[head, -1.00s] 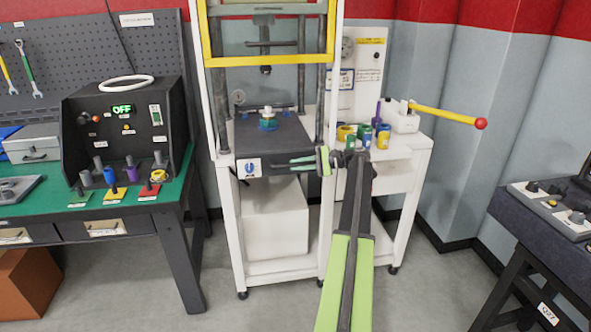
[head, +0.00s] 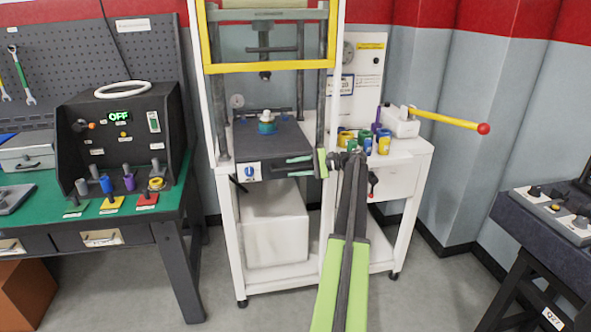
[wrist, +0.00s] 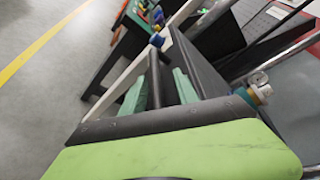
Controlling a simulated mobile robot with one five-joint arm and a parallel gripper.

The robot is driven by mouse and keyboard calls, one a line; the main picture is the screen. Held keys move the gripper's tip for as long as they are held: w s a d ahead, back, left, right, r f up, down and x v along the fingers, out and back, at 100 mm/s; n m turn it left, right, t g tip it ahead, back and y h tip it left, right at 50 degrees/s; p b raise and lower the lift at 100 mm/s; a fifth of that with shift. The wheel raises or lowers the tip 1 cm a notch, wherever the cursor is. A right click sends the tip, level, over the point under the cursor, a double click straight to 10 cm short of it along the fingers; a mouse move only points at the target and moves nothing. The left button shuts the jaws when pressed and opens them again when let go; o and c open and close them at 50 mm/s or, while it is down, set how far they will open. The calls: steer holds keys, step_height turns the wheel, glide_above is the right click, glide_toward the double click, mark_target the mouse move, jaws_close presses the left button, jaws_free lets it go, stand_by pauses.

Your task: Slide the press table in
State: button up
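The press table (head: 250,142) is a dark grey slab between the press posts, with a label with a blue mark on its front face. A teal and white piece (head: 267,124) stands on top of it. A dark bar (head: 238,185) shows below its front left corner. My gripper (head: 289,166) is at the front right of the table, its green fingers pointing left along the front face. In the wrist view the fingers (wrist: 158,88) are apart, with a dark bar between them. Contact between the bar and the fingers cannot be told.
The press frame has a yellow-edged guard (head: 270,67) above the table. On the right are colored cylinders (head: 383,143), a yellow lever (head: 445,119) with a red knob, and a red-knobbed handle (head: 372,180) below. A green-topped bench (head: 40,207) stands left.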

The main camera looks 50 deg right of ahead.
steer(key=shift+s+d+r, duration=0.1)
steer(key=shift+s+d, duration=0.2)
steer(key=shift+s, duration=0.1)
steer(key=p+v, duration=0.2)
steer(key=v, duration=0.9)
steer(key=shift+s, duration=0.15)
